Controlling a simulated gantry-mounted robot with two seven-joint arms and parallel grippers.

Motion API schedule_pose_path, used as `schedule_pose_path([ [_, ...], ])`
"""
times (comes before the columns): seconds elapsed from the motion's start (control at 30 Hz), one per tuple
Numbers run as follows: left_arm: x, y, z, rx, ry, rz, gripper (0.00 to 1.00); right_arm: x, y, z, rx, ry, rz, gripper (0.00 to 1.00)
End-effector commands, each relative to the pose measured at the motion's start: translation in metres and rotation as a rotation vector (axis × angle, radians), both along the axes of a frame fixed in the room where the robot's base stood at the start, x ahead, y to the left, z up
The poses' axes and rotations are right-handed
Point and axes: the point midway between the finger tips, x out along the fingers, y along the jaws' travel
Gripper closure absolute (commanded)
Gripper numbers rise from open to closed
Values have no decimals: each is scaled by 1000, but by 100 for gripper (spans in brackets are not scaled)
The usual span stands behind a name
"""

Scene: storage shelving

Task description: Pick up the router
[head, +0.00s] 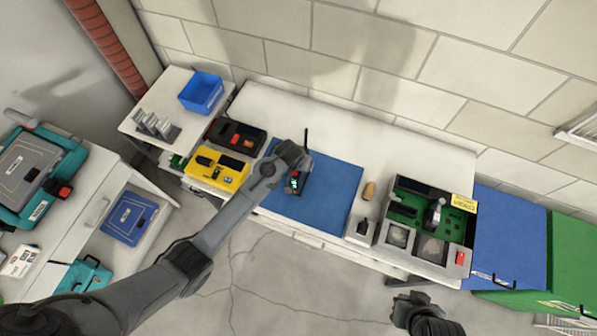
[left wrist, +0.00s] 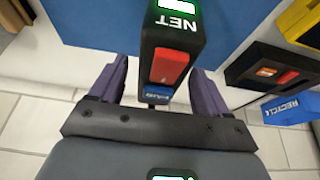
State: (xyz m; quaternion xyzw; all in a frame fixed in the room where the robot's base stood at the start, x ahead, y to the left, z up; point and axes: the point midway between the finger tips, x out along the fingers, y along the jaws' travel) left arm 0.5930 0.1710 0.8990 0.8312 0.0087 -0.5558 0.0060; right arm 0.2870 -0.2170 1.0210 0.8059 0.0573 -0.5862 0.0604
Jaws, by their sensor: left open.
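The router (head: 297,181) is a small black device with a lit screen, a red part and a thin upright antenna, on the blue mat (head: 336,185) on the white table. In the left wrist view the router (left wrist: 178,40) shows "NET" by a green screen, a red switch and a blue connector. My left gripper (head: 299,168) is at the router. In the left wrist view its open purple fingers (left wrist: 160,78) stand on either side of the router's near end. Contact cannot be told. My right gripper (head: 412,303) is away from the table, low in the head view, its jaws unclear.
A yellow device (head: 220,167) and a black-and-red device (head: 237,135) are left of the mat. A blue bin (head: 201,92) is farther left. A green-lined tray (head: 432,222) stands at the right, beside a tan object (head: 368,190). The table's back strip is clear.

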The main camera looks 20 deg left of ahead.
Motion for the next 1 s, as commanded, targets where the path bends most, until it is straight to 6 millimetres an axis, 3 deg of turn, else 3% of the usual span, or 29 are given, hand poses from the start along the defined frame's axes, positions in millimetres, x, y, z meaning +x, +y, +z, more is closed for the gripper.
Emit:
schedule_pose_path([
  [0.13,0,0,0,0,-1,0,26,0,-1,0,-5,0,4,100],
  [0.6,0,0,0,0,0,0,98,0,-2,-1,-8,1,6,100],
  [1.0,1,0,2,-1,-3,0,100,0,0,-1,0,1,0,100],
])
